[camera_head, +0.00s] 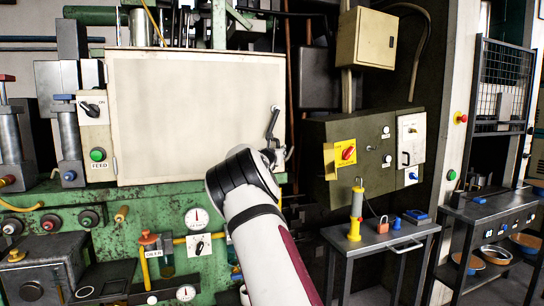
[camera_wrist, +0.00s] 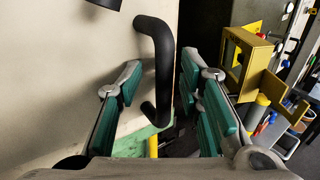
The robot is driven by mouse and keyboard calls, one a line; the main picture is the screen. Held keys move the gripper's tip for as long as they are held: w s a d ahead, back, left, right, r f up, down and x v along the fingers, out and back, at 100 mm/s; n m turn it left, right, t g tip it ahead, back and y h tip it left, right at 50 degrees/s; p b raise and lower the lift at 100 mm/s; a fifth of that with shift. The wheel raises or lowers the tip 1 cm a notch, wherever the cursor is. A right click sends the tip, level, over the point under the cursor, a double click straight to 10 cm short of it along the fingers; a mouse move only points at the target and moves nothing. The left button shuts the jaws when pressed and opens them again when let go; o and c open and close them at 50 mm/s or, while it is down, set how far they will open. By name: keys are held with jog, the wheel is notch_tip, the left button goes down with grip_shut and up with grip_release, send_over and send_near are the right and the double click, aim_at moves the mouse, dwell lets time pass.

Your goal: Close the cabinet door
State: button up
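The cabinet door (camera_head: 195,110) is a large cream panel on the front of the green machine in the head view. Its pale face also fills the left of the wrist view (camera_wrist: 60,90). A black bar handle (camera_head: 272,122) sits near the door's right edge. In the wrist view the handle (camera_wrist: 160,60) stands between the two green-padded fingers of my gripper (camera_wrist: 168,95), which are apart with visible space around the bar. In the head view my gripper (camera_head: 277,156) is at the handle, partly hidden by my arm. How far the door stands open is hard to tell.
Right of the door are an olive control box (camera_head: 350,130) with a yellow switch plate and a small side table (camera_head: 385,240) holding tools and a padlock. A beige box (camera_head: 366,37) hangs above. Knobs and gauges (camera_head: 197,218) line the machine below the door.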

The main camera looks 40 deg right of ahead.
jog(key=v, duration=1)
jog(key=shift+a, duration=0.25)
jog(key=shift+s, duration=0.15)
jog(key=shift+r, duration=0.1)
jog(key=s+a+m+g+y, duration=0.1)
jog(key=s+a+m+g, duration=0.25)
jog(key=s+m, duration=0.5)
jog(key=s+a+m+g+y, duration=0.2)
jog(key=s+a+m, duration=0.4)
jog(key=s, duration=0.4)
jog(key=s+a+f+m+y, duration=0.3)
jog(key=s+a, duration=0.5)
jog(key=a, duration=0.3)
jog(key=s+a+f+m+y, duration=0.4)
jog(key=s+a+y, duration=0.1)
jog(key=s+a, duration=0.4)
jog(key=s+a+f+m+y, duration=0.3)
jog(key=s+a, duration=0.6)
jog(key=a, duration=0.4)
jog(key=shift+f+y, duration=0.4)
jog(key=shift+f, duration=0.3)
jog(key=shift+d+m, duration=0.1)
jog(key=shift+m, duration=0.15)
